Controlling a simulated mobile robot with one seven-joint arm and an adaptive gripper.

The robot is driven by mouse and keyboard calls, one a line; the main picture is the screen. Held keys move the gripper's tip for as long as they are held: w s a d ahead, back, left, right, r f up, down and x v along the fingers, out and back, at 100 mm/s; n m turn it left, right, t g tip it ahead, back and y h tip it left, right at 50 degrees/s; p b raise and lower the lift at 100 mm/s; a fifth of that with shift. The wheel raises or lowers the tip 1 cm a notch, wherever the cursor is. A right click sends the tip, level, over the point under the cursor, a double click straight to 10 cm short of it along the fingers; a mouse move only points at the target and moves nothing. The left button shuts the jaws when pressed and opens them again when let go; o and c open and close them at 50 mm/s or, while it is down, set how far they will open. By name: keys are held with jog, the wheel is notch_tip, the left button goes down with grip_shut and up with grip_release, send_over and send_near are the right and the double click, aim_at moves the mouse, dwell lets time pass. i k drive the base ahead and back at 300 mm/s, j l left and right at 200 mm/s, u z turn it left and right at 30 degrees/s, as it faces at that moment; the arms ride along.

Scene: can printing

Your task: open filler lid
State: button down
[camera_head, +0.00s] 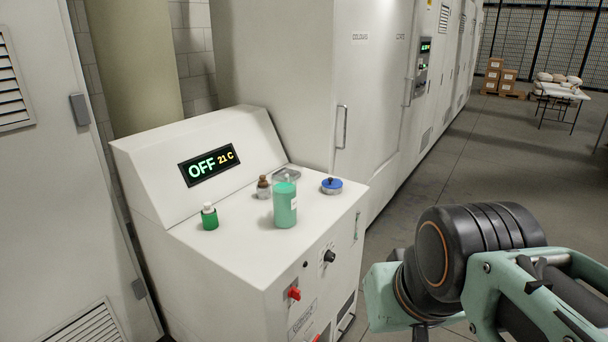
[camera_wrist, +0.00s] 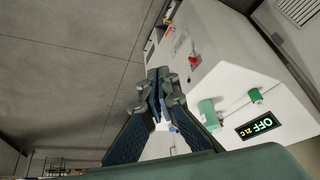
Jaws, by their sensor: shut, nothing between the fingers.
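A round blue lid with a black knob (camera_head: 331,184) sits on a metal rim on the white machine's top, near its right edge. It looks closed. A bit of blue, likely the same lid, shows behind my fingers in the wrist view (camera_wrist: 173,129). My gripper (camera_wrist: 160,84) is shut and empty, with its fingers together in front of the machine and apart from the lid. In the head view my arm is at the lower right, and the fingers are not visible there.
The white machine (camera_head: 265,247) shows "OFF 21 C" on its display (camera_head: 209,162). A green container (camera_head: 285,206), a brown bottle (camera_head: 263,189) and a green bottle (camera_head: 209,218) stand left of the lid. A red knob (camera_head: 294,293) and a black knob (camera_head: 329,256) stick out in front.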

aim_at(332, 180)
jog(key=i+l, duration=0.6)
jog(key=i, duration=0.2)
jog(key=i+l, duration=0.65)
jog(key=i, duration=0.15)
jog(key=i+l+u, duration=0.6)
jog(key=i, duration=0.15)
jog(key=l+z, duration=0.15)
jog(key=z, duration=0.35)
